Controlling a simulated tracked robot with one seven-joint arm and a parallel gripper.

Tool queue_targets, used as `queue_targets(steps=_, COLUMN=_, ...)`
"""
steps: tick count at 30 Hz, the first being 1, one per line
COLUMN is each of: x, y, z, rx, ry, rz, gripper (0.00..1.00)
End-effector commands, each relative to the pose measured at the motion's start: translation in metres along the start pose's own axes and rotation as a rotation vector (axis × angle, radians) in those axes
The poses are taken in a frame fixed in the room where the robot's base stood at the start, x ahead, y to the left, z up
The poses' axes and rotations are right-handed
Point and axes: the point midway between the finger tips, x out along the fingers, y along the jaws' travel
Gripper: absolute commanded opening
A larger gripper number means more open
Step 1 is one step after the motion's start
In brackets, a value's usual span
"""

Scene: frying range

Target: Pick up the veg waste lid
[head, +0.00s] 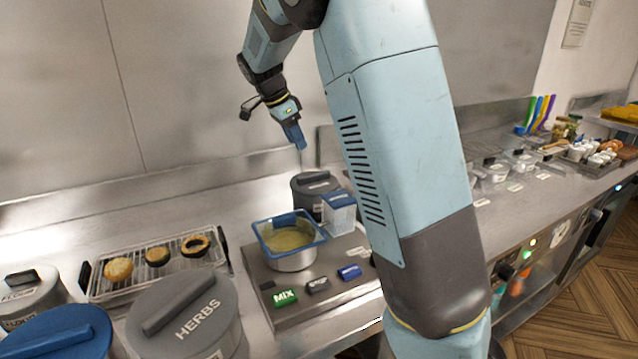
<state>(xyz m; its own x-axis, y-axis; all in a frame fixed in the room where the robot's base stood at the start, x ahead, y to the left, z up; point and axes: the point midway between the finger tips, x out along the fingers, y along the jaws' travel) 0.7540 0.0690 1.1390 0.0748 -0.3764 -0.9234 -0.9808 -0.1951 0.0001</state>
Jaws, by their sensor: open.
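No lid with a readable veg waste label shows. A dark grey lidded container (317,185) stands at the back of the counter behind the mixing station, and the print on its lid is too small to read. A blue lid (50,335) is cut off at the bottom left, with no readable label. A grey lid marked HERBS (205,322) sits on a round container at the front. My gripper (295,136) is open and empty, with blue fingertips pointing down. It hangs in the air above the dark container, apart from everything.
A mixing station (268,275) holds a blue-rimmed bowl (291,238) and labelled buttons, with a clear blue-topped box (338,212) beside it. A grey-lidded tub (32,290) stands left. My arm hides the middle counter.

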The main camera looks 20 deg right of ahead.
Motion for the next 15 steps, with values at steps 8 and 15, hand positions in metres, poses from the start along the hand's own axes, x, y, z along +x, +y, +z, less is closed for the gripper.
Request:
queue_targets(steps=8, x=0.049, y=0.001, z=0.0, rx=0.0, ry=0.0, rz=0.003, gripper=0.47)
queue_targets(steps=15, x=0.067, y=0.001, z=-0.001, rx=0.0, ry=-0.001, rz=0.001, gripper=0.47)
